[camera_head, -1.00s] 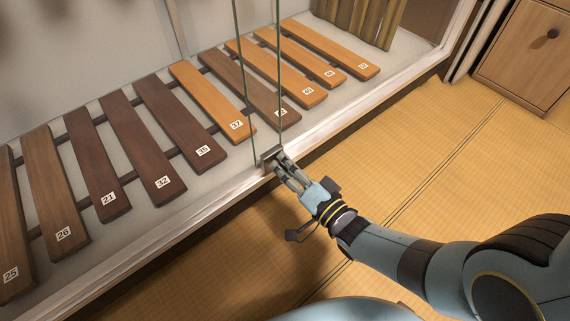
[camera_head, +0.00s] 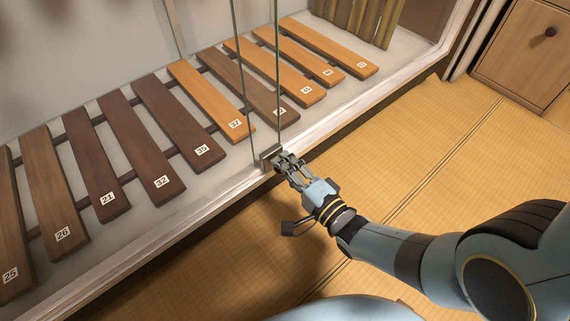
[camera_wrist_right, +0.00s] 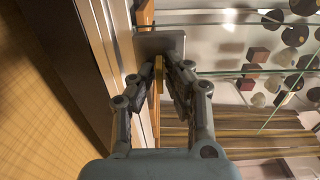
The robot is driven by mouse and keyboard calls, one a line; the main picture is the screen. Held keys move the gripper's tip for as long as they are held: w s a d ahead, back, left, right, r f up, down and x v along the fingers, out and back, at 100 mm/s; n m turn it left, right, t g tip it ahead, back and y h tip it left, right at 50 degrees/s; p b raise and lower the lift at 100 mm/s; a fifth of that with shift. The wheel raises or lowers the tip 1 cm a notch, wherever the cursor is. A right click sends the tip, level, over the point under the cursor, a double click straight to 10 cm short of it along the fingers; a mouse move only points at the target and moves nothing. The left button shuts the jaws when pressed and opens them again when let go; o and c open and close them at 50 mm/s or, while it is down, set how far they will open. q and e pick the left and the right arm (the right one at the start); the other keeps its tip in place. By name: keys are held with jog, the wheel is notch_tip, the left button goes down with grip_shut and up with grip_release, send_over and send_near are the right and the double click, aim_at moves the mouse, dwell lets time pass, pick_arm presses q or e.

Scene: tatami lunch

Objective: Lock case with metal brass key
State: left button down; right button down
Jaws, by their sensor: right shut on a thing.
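The glass display case (camera_head: 265,90) has two glass door edges that meet near its front sill. A small metal lock plate (camera_head: 268,156) sits at the bottom of the glass; it also shows in the right wrist view (camera_wrist_right: 160,43). My right gripper (camera_head: 286,163) is at the lock plate. In the right wrist view its fingers (camera_wrist_right: 160,75) are shut on a thin yellow brass key (camera_wrist_right: 157,92), which reaches up to the plate. Whether the key's tip is inside the lock is hidden. My left gripper is not in view.
Inside the case lie several numbered wooden slats (camera_head: 180,125). A white sill (camera_head: 340,115) runs along the case front. Tatami floor (camera_head: 430,150) is clear in front. A wooden drawer cabinet (camera_head: 525,50) stands at the upper right.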

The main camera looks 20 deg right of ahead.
dwell(0.4)
jog(key=c, duration=1.5)
grip_release()
jog(key=shift+r, duration=0.1)
